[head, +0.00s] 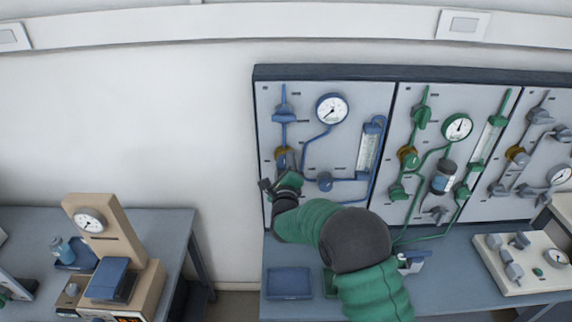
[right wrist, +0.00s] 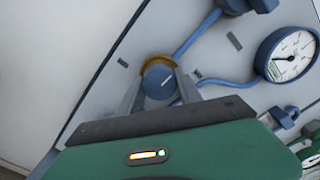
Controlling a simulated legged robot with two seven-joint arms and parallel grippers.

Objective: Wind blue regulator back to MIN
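The blue regulator (right wrist: 160,82) is a round blue knob with a white line on its face and a gold ring behind it, mounted on the left panel. In the head view the regulator (head: 284,157) shows just above my right gripper (head: 283,174). In the right wrist view the two grey fingers of my right gripper (right wrist: 160,92) lie on either side of the knob and appear to be closed on it. The MIN marking cannot be read. The blue line's white gauge (head: 332,109) also shows in the right wrist view (right wrist: 291,56). My left gripper is out of view.
Blue pipes, a blue valve (head: 284,115) and a flowmeter (head: 367,150) share the panel. A green-piped panel (head: 405,120) stands to its right. Below is a bench with a blue box (head: 289,283). A beige instrument (head: 108,232) stands on the left table.

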